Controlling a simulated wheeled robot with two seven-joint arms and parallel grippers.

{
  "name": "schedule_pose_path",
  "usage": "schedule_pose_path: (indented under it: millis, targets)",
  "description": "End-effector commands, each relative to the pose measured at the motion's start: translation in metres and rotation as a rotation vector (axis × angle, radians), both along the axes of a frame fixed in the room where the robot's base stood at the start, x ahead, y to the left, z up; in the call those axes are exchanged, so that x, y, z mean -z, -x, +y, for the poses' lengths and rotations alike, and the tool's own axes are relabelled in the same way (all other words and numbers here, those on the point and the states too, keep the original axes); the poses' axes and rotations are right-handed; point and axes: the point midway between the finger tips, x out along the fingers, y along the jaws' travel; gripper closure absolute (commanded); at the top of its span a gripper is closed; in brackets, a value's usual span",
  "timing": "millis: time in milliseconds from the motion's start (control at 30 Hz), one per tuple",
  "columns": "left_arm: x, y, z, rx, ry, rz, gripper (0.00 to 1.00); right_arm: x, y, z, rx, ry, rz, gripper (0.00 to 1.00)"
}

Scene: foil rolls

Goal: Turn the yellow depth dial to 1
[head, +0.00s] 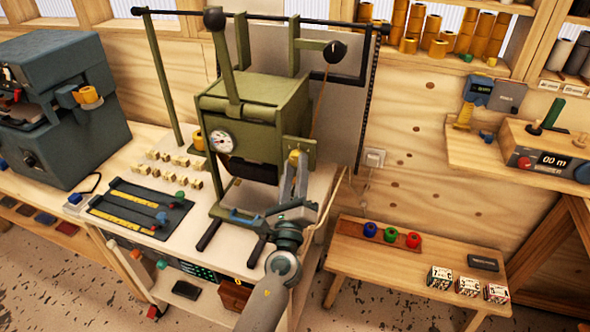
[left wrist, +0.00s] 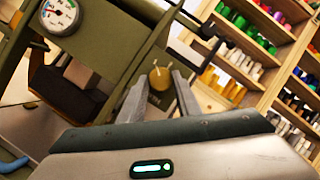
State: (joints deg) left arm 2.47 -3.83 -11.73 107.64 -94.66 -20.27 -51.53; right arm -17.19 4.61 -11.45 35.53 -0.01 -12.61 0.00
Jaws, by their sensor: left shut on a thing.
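The yellow depth dial (head: 294,156) is a small knob on the right side of the green press (head: 262,105). In the left wrist view the dial (left wrist: 160,77) shows as a round yellow knob with a small dark mark on its face. My left gripper (head: 295,170) reaches up from below, and its grey fingers (left wrist: 160,88) are shut on the dial, one on each side. The scale numbers around the dial are too small to read. My right gripper is in neither view.
A white gauge (head: 221,141) is on the press front. A long lever (head: 222,60) and a black-knobbed arm (head: 335,51) stand above. Small brass type blocks (head: 172,160) and a dark tray (head: 140,207) lie left. A low bench (head: 400,262) is at right.

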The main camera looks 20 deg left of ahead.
Motion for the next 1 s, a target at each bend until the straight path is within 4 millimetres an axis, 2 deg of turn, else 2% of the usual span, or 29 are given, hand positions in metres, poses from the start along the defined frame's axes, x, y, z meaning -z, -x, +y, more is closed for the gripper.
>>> schedule_pose_path:
  millis: [333,367,400,433,767,1000]
  targets:
    - [-0.002,0.000,0.000,0.001,0.004,-0.003,0.92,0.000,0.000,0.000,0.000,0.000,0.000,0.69]
    - [-0.002,0.000,0.000,0.001,0.004,-0.003,0.63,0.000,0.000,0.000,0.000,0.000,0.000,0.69]
    - [-0.002,0.000,0.000,0.001,0.004,-0.003,0.53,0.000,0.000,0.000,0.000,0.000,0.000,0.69]
    - [-0.002,0.000,0.000,0.001,0.004,-0.003,0.52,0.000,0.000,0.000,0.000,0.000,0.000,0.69]
    - [0.000,0.001,0.000,0.000,0.003,-0.001,0.52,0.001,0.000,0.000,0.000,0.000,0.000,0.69]
    - [0.008,0.014,-0.003,0.000,0.003,0.000,0.52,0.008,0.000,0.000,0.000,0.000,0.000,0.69]
